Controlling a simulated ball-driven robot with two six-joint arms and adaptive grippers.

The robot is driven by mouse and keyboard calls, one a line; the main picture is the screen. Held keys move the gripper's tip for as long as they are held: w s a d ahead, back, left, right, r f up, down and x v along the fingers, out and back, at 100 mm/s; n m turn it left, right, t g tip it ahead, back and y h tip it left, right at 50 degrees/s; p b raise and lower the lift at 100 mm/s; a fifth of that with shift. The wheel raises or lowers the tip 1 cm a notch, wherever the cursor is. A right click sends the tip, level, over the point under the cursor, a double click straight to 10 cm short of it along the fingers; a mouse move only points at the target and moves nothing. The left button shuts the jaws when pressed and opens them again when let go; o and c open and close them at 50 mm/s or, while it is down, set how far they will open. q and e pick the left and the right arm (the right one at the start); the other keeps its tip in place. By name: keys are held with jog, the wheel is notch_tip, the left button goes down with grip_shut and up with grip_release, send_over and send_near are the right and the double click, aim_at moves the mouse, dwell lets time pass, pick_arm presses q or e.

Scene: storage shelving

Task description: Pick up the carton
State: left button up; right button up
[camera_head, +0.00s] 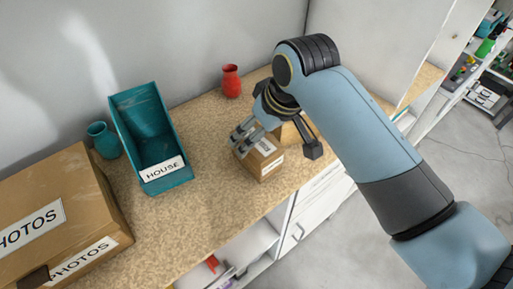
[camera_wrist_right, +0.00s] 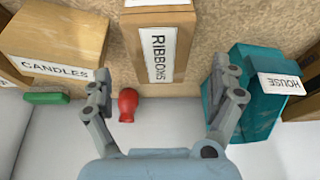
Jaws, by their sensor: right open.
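The carton (camera_head: 270,160) is a small brown cardboard box with a white label, standing on the speckled shelf top. In the right wrist view a brown box labelled RIBBONS (camera_wrist_right: 134,48) lies straight ahead; I take it to be the same carton. My right gripper (camera_head: 240,142) is over the carton's far left side in the head view and partly covers it. In the right wrist view the gripper (camera_wrist_right: 162,72) has its fingers wide apart, one on each side of the box, with nothing held. Contact cannot be made out. My left gripper is not in view.
A teal HOUSE bin (camera_head: 150,130) stands left of the carton, with a teal vase (camera_head: 104,140) and large PHOTOS box (camera_head: 75,195) beyond. A red vase (camera_head: 231,81) stands behind. A CANDLES box (camera_wrist_right: 60,38) is close beside the carton. A green object (camera_wrist_right: 46,98) lies near it.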

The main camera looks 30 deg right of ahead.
jog(key=x, duration=0.4)
jog(key=shift+f+p, duration=0.15)
jog(key=shift+p, duration=0.25)
jog(key=shift+f, duration=0.2)
dwell(0.3)
jog(key=c, duration=1.3)
notch_tip(320, 180, up, 11)
jog(key=shift+f+b, duration=0.25)
jog(key=shift+b, duration=0.35)
